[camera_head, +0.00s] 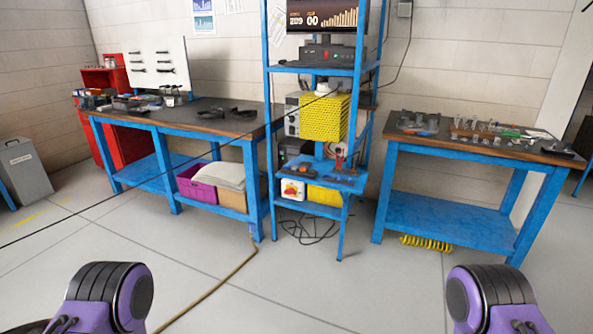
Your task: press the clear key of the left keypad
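I cannot make out a keypad or its clear key in the head view; anything that small is too far away to tell. A dark device with a red spot (326,55) sits on the upper shelf of the blue rack (270,100), below a screen (322,17) with numbers and bars. A white box with a red and yellow part (293,189) is on the rack's lower shelf. Only rounded purple and black parts of my two arms show at the bottom left and bottom right. Both grippers are out of view.
A blue workbench (188,124) with tools stands at the left, and another blue bench (460,147) at the right. A brown hose (215,287) crosses the floor. The grey floor (340,290) ahead is mostly clear.

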